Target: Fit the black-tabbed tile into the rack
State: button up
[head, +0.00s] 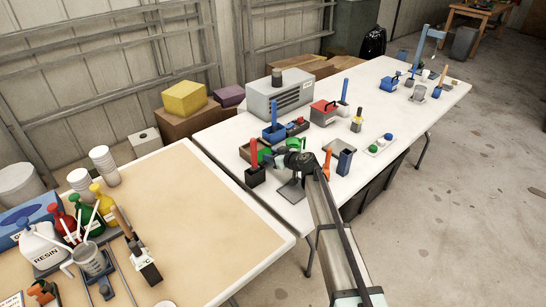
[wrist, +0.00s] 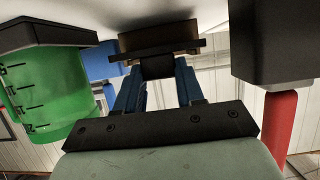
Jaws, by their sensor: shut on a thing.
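My gripper (wrist: 158,75) has blue fingers shut on a small dark block, which looks like the black tab of the tile. A brown, flat-edged piece (wrist: 160,40) shows just beyond the fingertips and seems joined to that block. In the head view my gripper (head: 292,165) is low over the far white table, among small tools; my arm and wrist hide much of it. The tile cannot be made out there. I cannot tell which thing is the rack.
A green marked beaker (wrist: 45,95) and a red handle (wrist: 284,125) in a black block (wrist: 270,40) stand close on either side. A blue holder (head: 345,161) and a grey machine (head: 279,98) share the white table (head: 213,140). A tan board (head: 185,225) is nearer.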

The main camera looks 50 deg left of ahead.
jog(key=shift+a, duration=2.7)
dwell(5.3)
